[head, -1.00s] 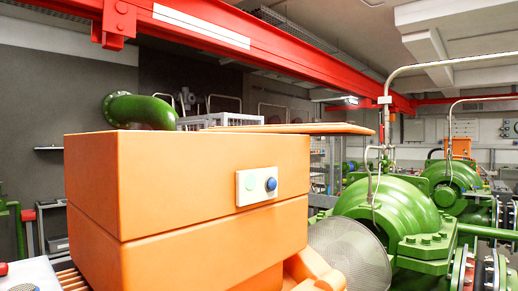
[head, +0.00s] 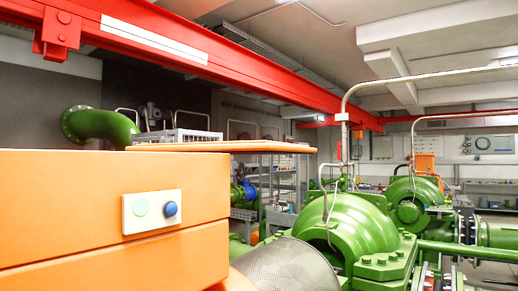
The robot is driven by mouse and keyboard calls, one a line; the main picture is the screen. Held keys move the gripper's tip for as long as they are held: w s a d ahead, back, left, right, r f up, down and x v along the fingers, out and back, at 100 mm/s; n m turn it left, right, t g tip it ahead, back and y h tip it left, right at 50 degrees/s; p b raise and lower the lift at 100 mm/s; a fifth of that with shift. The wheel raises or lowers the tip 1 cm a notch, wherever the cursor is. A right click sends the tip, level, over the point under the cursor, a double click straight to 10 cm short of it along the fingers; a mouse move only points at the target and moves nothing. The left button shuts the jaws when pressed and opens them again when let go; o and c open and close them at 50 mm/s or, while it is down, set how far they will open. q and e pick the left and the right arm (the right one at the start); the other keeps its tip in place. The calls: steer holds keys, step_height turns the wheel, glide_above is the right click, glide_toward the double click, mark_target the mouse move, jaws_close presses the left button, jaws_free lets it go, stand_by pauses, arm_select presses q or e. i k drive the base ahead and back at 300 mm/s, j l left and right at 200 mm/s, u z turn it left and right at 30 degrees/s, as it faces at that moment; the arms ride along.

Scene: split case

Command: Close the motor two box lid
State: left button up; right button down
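A large orange motor box (head: 60,215) fills the lower left of the head view, close to me. A flat orange panel (head: 222,146), which looks like an opened lid, sticks out level to the right at the box's top edge. I cannot tell whether this is motor two's box. Neither of my grippers is in view.
A perforated grey guard (head: 290,268) and a green pump housing (head: 352,223) stand right of the box. A red beam (head: 230,58) runs overhead. A smaller orange box (head: 427,164) stands far back right.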

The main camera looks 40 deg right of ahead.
mark_target(263, 147)
steer(key=l+z, duration=0.4)
steer(key=l, duration=1)
